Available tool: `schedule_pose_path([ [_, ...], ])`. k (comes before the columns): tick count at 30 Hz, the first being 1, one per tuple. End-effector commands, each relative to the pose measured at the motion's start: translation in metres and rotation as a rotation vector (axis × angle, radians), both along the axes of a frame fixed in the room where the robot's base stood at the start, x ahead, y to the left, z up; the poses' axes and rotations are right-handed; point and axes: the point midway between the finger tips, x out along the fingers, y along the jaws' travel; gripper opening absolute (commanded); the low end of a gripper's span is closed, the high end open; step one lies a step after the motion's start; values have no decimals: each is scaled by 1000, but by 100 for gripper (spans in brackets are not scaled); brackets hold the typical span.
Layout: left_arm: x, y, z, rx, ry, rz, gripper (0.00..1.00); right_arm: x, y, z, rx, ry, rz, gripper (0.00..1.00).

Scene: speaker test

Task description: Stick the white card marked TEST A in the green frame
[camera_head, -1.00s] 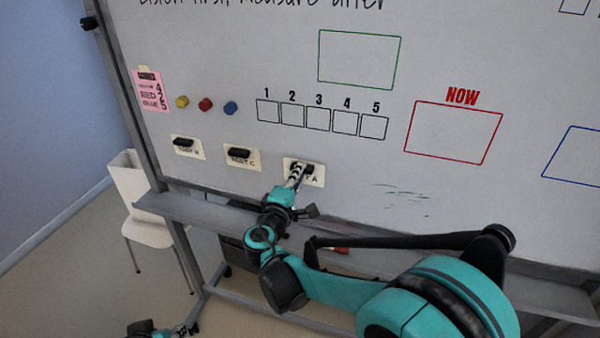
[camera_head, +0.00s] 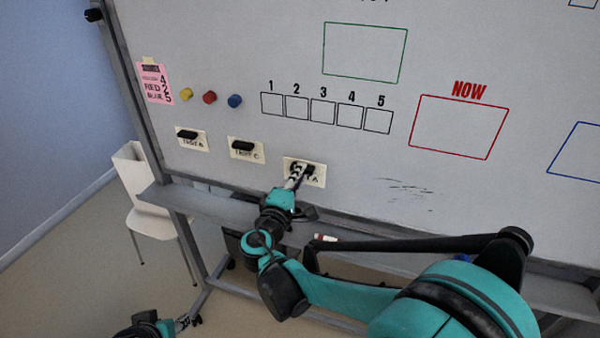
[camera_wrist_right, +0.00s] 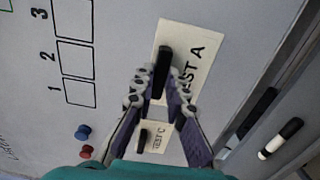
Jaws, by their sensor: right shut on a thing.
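The white card marked TEST A (camera_head: 319,176) is on the whiteboard's lower part, with a black grip piece (camera_wrist_right: 163,65) on its face. In the wrist view the card (camera_wrist_right: 205,40) shows large and looks flat on the board. My right gripper (camera_head: 298,170) is at the card. Its fingers (camera_wrist_right: 161,92) are shut on the black grip piece. The green frame (camera_head: 324,48) is an empty outline higher on the board, above and right of the card. My left gripper (camera_head: 188,322) hangs low at the bottom left, away from the board; its jaws are too small to judge.
Cards TEST B (camera_head: 193,144) and TEST C (camera_head: 247,155) hang to the left. Yellow, red and blue (camera_head: 235,101) magnets, numbered boxes (camera_head: 323,112) and a red NOW frame (camera_head: 413,120) lie around. A marker ledge (camera_head: 215,220) runs below. The board between card and green frame holds the numbered boxes.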

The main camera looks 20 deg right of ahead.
Motion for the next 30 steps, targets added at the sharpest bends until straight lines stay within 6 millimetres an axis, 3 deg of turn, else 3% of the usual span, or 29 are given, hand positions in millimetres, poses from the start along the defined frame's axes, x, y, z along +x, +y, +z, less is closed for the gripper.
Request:
schedule_pose_path([
  [30, 0, 0, 1, 0, 0, 0, 40, -21, 14, 0, 0, 0, 0, 0],
])
